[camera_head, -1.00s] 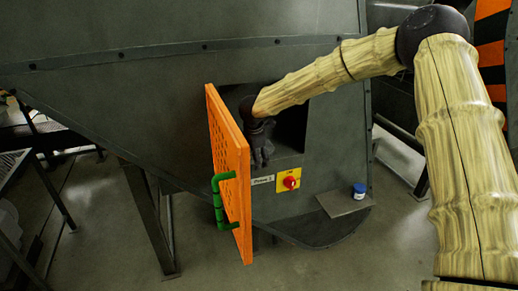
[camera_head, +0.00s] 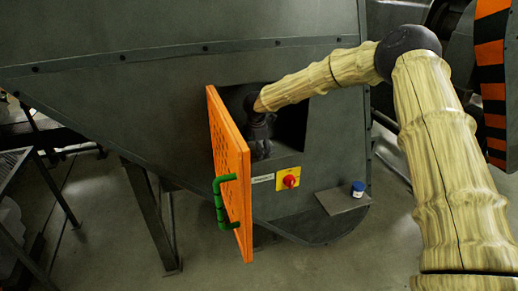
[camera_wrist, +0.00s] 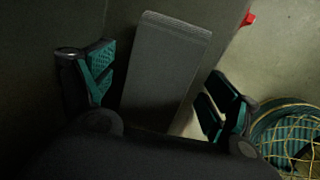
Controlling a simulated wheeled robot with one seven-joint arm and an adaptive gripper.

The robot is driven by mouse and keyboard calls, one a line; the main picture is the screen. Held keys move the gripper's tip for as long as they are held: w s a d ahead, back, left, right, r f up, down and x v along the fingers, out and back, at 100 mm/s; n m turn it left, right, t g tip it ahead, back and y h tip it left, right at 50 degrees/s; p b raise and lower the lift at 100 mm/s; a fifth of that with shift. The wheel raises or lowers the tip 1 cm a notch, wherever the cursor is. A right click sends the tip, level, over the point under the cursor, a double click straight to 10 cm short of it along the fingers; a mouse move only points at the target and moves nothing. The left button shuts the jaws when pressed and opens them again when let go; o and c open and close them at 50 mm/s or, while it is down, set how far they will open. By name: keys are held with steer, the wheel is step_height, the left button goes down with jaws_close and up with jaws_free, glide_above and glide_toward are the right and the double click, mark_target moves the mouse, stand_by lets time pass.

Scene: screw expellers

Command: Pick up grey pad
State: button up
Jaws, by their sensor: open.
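The grey pad (camera_wrist: 168,65) shows in the wrist view as a long, ribbed, dark grey block. It lies between the two fingers of my gripper (camera_wrist: 158,95), which is open, with teal finger pads on either side and a gap to each. The pad's near end is hidden behind the gripper body. In the head view my gripper (camera_head: 259,145) is inside the dark opening of the machine, behind the orange door. The pad cannot be made out in the head view.
The perforated orange door (camera_head: 230,170) with a green handle (camera_head: 221,203) stands open left of my gripper. A red knob on a yellow plate (camera_head: 288,179) is below the opening. A blue-lidded jar (camera_head: 358,189) sits on a small shelf (camera_head: 338,203) at right.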

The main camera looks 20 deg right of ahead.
steer(key=shift+c, duration=0.3)
steer(key=c, duration=1.1)
steer(key=shift+s+r+b, duration=0.1)
steer(key=shift+r+b, duration=0.3)
steer(key=shift+r, duration=0.3)
steer(key=s+b, duration=0.1)
steer(key=s, duration=0.5)
steer(key=s+b, duration=0.1)
steer(key=s, duration=0.5)
steer(key=s+b, duration=0.1)
steer(key=s, duration=0.5)
steer(key=shift+d+b, duration=0.35)
steer(key=shift+b, duration=0.05)
